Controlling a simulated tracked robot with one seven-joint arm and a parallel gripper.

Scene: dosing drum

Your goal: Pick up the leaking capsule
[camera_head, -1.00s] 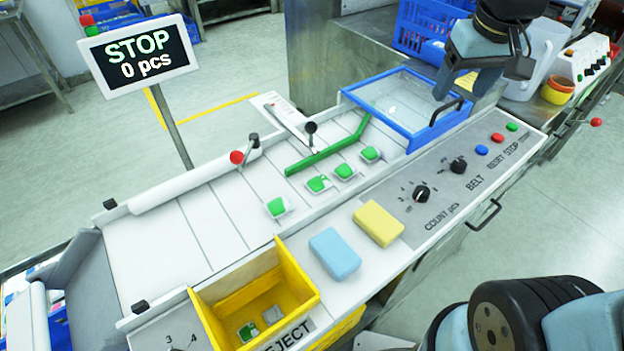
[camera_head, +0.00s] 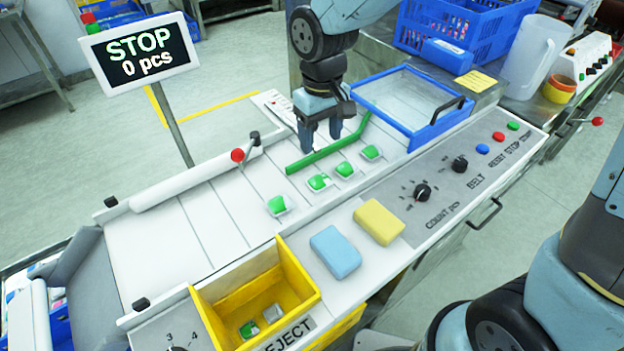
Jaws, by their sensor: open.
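My gripper (camera_head: 325,140) hangs over the belt just behind the green guide bar (camera_head: 322,152), fingers pointing down, apart and empty. Several green-and-white capsules lie in front of the bar on the white belt (camera_head: 150,235): one at the left (camera_head: 277,205), one in the middle (camera_head: 319,182), one right of it (camera_head: 345,170) and one farthest right (camera_head: 371,153). The middle capsule has a pale patch across its green. From here I cannot tell for certain which one leaks. My gripper is apart from all of them.
A yellow REJECT bin (camera_head: 222,318) at the front holds a green capsule and a grey piece. A blue sponge (camera_head: 335,252) and a yellow sponge (camera_head: 379,222) lie beside the belt. A blue-framed clear cover (camera_head: 410,105) stands behind right. The screen (camera_head: 138,54) reads STOP, 0 pcs.

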